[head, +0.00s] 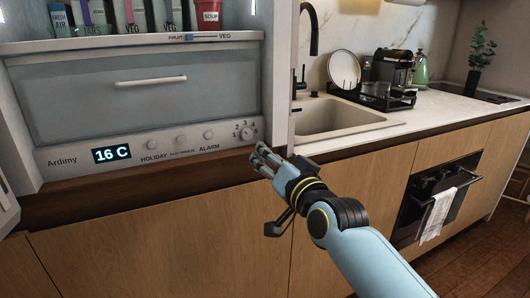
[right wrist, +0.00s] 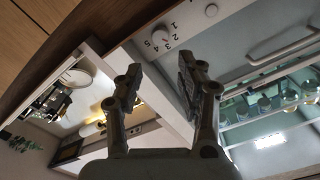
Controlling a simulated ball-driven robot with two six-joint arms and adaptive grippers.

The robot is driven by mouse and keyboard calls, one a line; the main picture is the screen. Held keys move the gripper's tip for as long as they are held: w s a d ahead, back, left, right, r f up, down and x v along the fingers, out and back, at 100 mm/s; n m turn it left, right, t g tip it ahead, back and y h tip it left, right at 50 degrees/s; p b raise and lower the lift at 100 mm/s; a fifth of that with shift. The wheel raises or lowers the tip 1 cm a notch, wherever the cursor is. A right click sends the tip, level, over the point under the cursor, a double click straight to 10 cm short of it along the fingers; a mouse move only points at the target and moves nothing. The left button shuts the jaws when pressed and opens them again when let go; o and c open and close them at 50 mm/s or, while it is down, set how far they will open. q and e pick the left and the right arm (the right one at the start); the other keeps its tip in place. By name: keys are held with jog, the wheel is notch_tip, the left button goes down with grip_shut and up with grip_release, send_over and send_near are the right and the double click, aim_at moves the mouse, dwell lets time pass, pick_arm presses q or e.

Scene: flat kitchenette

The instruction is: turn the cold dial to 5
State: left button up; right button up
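The cold dial (head: 246,133) is a small round knob at the right end of the fridge's lower panel, with digits around it. In the right wrist view the dial (right wrist: 160,33) shows at the top, with the digits 1 to 5 around it. Its pointer is too small to read. My right gripper (head: 262,158) is just below and right of the dial, apart from it. In the right wrist view its two fingers (right wrist: 159,72) stand apart with nothing between them. My left gripper is not in view.
The panel also has a lit display reading 16 C (head: 112,154) and several small round buttons (head: 181,140). A drawer (head: 150,95) with a white handle is above. A wooden counter front (head: 160,235) is below. A sink (head: 335,118) and dish rack (head: 375,97) are at right.

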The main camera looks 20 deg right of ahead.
aim_at(248, 135)
jog(key=w+n+b, duration=0.2)
jog(key=w+n, duration=0.3)
jog(key=w+n+y+b, duration=0.1)
jog(key=w+n+b, duration=0.1)
jog(key=w+n, duration=0.3)
jog(key=shift+w+r+n, duration=0.2)
jog(key=shift+w+n, duration=0.2)
jog(key=shift+w, duration=0.4)
grip_shut()
